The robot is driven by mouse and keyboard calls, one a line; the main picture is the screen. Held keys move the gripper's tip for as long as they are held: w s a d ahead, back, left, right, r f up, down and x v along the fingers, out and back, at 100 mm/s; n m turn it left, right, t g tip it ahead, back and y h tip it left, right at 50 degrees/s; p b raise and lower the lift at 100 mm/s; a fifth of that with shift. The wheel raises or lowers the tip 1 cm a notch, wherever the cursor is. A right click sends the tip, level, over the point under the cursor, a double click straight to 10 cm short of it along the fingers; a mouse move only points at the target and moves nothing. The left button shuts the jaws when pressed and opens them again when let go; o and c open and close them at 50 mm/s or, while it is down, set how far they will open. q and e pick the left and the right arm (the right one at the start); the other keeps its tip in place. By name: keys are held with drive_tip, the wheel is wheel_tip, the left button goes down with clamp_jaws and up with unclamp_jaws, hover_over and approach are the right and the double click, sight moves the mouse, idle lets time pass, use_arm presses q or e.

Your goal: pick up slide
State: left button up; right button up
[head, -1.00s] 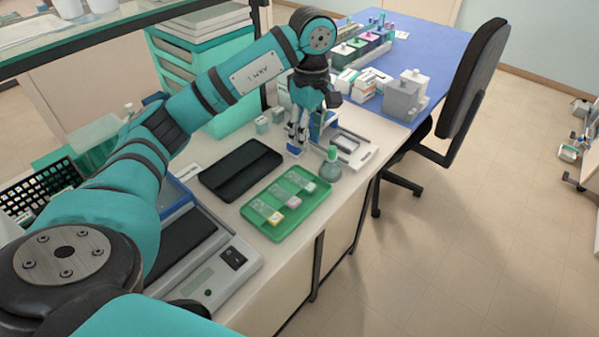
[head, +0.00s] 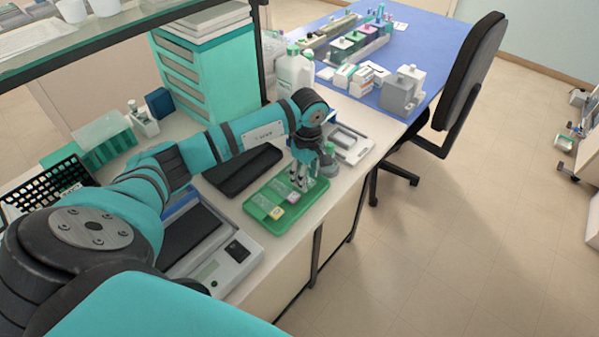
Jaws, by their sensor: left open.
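A green tray (head: 301,211) lies on the bench near its front edge. In it, a slide with a yellow label (head: 277,213) is at the near end. A slide with a pink label (head: 293,198) lies beside it. My left gripper (head: 301,184) is open, fingers pointing down, over the far end of the tray, where the third slide lay. That slide is mostly hidden by the fingers. I cannot tell whether the fingers touch it. My right gripper is not in view.
A dark flat pad (head: 238,172) lies left of the tray, partly under my arm. A bottle with a green top (head: 329,163) stands close behind the gripper. A grey device (head: 226,262) sits at the near left. White bottles (head: 294,72) stand farther back.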

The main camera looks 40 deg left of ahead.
use_arm(q)
drive_tip(key=shift+f, duration=0.2)
clamp_jaws()
drive_tip(key=shift+r, duration=0.15)
